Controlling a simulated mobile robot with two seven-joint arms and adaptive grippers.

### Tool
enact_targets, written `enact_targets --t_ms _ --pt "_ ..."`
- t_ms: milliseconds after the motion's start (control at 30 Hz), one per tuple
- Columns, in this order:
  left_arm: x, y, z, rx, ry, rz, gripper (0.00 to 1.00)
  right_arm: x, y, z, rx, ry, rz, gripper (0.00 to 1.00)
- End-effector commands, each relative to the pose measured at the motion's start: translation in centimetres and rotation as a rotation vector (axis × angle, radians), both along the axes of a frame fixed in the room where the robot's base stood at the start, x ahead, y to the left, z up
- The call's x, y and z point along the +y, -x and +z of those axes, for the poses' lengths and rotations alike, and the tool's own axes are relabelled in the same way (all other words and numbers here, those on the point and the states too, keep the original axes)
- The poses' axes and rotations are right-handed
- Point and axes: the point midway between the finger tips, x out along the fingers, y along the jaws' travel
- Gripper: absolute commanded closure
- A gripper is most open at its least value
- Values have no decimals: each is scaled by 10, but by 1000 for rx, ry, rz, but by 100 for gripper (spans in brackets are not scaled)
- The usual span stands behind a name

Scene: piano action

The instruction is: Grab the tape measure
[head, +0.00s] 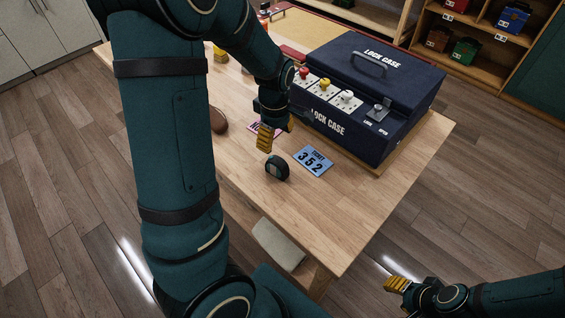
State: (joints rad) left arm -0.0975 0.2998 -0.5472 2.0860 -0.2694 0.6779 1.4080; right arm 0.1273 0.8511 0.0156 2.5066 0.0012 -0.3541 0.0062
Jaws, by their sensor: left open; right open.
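The tape measure (277,168) is a small dark, rounded case with a grey face. It stands on the wooden table (335,222) in the head view, left of a blue card reading 352 (313,160). My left gripper (272,134), with yellow fingers, is open just behind and above the tape measure. The two look apart, and nothing shows between the fingers. My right gripper (396,284) is open and empty at the lower right, out over the floor beyond the table's edge.
A dark blue lock case (360,92) with red, yellow and white knobs stands behind the card. A pink card (257,128) lies partly hidden by my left gripper. A brown rounded object (218,120) is to the left. The table's front right is clear.

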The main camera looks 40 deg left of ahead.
Motion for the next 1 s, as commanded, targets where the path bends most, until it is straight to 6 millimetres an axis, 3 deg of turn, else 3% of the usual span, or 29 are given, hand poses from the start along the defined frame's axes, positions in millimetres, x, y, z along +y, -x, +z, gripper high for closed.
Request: enact_targets --t_ms 100,300,633,900,1000 --pt "0 2 -28 6 1 1 31 0 2 -9 6 -2 4 53" --pt "0 1 -60 4 0 1 31 1 4 -18 9 -2 8 53" --pt "-1 0 -79 2 0 0 31 1 3 -23 7 -2 8 53" --pt "-4 -1 -118 4 0 1 31 0 1 -37 2 -1 6 53" --pt "-4 -1 -123 2 1 0 31 0 1 -38 0 -1 5 53"
